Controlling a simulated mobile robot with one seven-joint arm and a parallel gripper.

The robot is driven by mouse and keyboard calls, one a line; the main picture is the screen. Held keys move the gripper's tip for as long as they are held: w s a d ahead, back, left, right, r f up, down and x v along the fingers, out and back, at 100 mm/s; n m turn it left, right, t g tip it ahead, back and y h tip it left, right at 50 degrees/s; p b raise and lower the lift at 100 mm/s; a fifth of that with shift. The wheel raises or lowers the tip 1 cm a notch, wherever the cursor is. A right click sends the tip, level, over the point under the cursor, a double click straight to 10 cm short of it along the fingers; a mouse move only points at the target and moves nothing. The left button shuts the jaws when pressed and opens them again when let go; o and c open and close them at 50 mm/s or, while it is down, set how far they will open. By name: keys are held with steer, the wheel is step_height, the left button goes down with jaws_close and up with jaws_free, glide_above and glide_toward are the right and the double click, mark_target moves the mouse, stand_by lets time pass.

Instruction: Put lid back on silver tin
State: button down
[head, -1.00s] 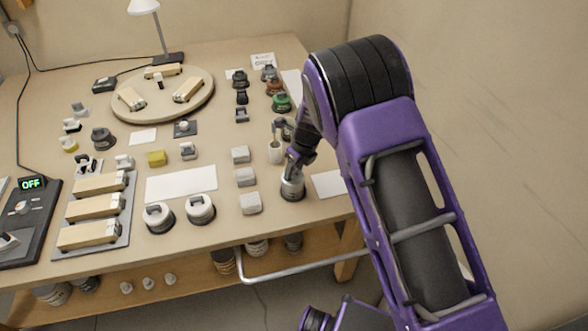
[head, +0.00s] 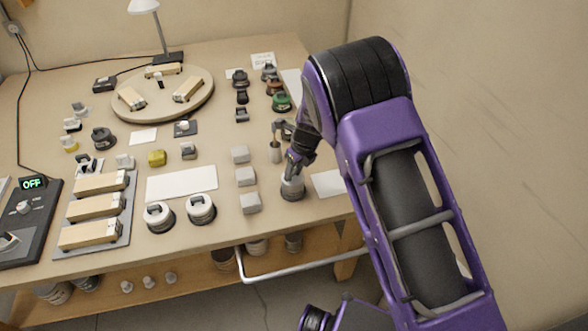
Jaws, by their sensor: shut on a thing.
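The silver tin (head: 292,190) stands upright on the bench near its front right edge. My gripper (head: 291,171) points down right over the top of the tin. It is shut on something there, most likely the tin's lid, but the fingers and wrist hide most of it. I cannot tell whether the lid touches the rim all round.
A white sheet (head: 328,183) lies to the right. Two round white-topped pieces (head: 200,209) stand farther left.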

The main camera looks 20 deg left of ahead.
stand_by(0.3)
jaws_free()
stand_by(0.4)
steer(key=shift+r+p, duration=0.55)
steer(key=shift+r, duration=2.95)
jaws_close()
